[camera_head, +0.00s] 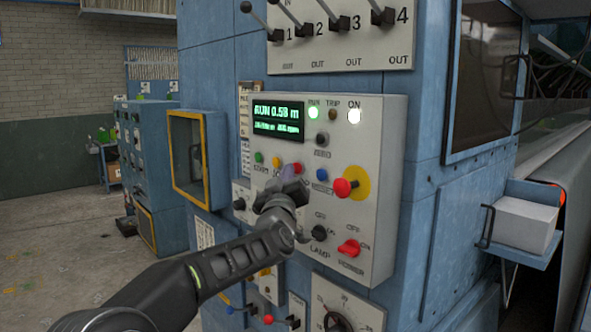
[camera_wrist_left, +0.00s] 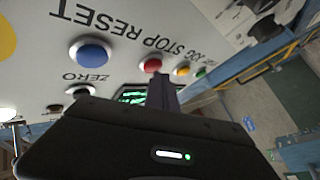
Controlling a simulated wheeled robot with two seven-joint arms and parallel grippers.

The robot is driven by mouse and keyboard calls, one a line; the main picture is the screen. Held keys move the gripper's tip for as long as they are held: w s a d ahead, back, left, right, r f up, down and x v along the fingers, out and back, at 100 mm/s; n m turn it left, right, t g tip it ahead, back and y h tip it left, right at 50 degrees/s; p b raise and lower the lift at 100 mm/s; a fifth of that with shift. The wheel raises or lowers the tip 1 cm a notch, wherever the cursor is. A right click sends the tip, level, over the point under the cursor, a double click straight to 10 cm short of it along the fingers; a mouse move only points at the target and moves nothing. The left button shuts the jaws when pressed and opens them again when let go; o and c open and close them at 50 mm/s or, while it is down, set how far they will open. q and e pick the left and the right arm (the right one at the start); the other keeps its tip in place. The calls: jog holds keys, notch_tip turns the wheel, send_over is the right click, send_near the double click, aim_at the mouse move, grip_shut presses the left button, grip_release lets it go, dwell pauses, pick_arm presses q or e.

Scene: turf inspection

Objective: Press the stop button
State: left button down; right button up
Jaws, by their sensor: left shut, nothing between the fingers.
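The red stop button (camera_head: 298,167) sits on the grey control panel in a row with a green, a yellow and a blue button. In the left wrist view the red button (camera_wrist_left: 150,66) shows beside the upside-down word STOP. My left gripper (camera_head: 291,182) is shut and empty, its tips just below the red button in the head view. In the left wrist view the shut fingers (camera_wrist_left: 161,82) end close to the red button's lower right edge. I cannot tell whether they touch it. My right gripper is in neither view.
The panel (camera_head: 388,145) also holds a lit display (camera_head: 278,122) reading RUN, a blue reset button (camera_head: 321,174), a large red knob on yellow (camera_head: 345,187) and a red power switch (camera_head: 349,248). A yellow-framed box (camera_head: 176,158) juts out at left.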

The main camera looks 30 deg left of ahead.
pick_arm(q)
jog(key=shift+w+d, duration=0.1)
jog(key=shift+w, duration=0.3)
dwell(0.3)
jog(key=shift+s+a+b, duration=0.2)
jog(key=shift+s+b, duration=0.5)
jog(key=shift+s, duration=0.15)
jog(key=shift+s, duration=0.1)
jog(key=s+b, duration=0.1)
jog(key=s+a+b, duration=0.1)
jog(key=s, duration=0.1)
jog(key=s+b, duration=0.1)
jog(key=b, duration=0.1)
jog(key=shift+s+a, duration=0.25)
jog(key=shift+s, duration=0.05)
dwell(0.9)
